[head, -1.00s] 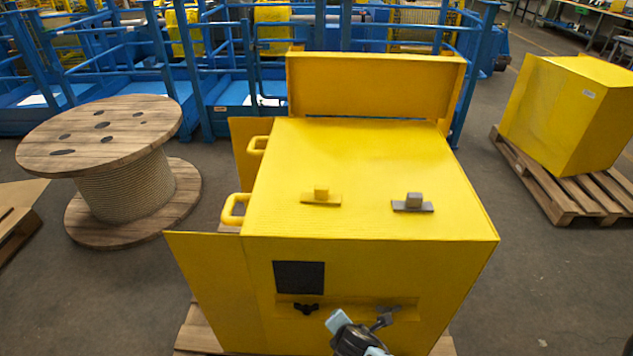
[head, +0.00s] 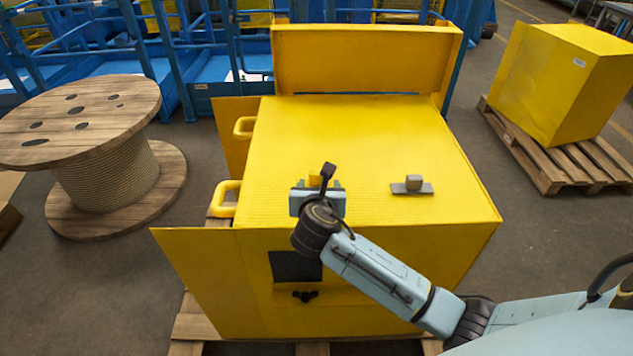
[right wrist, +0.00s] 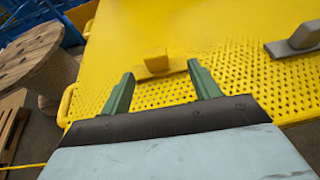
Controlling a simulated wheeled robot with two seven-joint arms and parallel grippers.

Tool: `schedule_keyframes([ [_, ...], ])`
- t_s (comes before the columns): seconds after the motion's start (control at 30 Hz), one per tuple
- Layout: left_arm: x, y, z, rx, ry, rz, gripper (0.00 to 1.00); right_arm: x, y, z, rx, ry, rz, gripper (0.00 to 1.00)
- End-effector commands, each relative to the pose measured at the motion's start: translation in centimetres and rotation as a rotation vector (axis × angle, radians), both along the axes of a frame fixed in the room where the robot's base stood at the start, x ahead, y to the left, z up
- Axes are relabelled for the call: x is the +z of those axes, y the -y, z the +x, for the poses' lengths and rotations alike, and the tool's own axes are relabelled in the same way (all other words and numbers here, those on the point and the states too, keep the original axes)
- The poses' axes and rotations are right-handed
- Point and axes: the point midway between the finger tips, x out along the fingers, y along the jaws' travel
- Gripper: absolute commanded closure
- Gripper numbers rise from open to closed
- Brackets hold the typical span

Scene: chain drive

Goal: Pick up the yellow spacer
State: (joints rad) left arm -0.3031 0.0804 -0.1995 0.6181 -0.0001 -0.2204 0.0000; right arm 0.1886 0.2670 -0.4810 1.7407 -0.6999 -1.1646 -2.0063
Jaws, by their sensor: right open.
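The yellow spacer (right wrist: 157,62) is a flat yellow plate with a raised block. It lies on the yellow perforated top of the big cabinet (head: 370,140). In the right wrist view it sits just beyond and between the fingertips of my right gripper (right wrist: 158,75). The green fingers are spread and nothing is between them. My left gripper is not in view.
A grey spacer-like part (head: 412,186) lies on the cabinet top to the right, also in the right wrist view (right wrist: 296,38). Yellow handles (head: 226,198) stick out at the left edge. A raised yellow panel (head: 365,60) stands at the back. A wooden cable reel (head: 105,175) stands at left.

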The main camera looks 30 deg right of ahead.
Motion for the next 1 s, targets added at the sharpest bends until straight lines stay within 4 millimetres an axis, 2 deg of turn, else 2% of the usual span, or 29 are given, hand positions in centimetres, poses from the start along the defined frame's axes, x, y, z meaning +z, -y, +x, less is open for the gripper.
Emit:
schedule_keyframes([
  [0.17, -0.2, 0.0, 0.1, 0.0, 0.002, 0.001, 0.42, -0.4, 0.4, 1.1, -0.001, 0.001, 0.002, 0.38],
  [0.47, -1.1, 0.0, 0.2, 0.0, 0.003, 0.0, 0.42, -1.8, 1.6, 4.6, 0.001, 0.0, 0.002, 0.38],
  [0.77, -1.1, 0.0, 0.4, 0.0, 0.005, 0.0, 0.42, -2.0, 1.9, 5.0, 0.001, -0.001, 0.002, 0.38],
  [1.0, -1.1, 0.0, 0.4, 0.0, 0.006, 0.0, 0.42, -2.0, 1.9, 5.0, 0.001, -0.001, 0.002, 0.67],
])
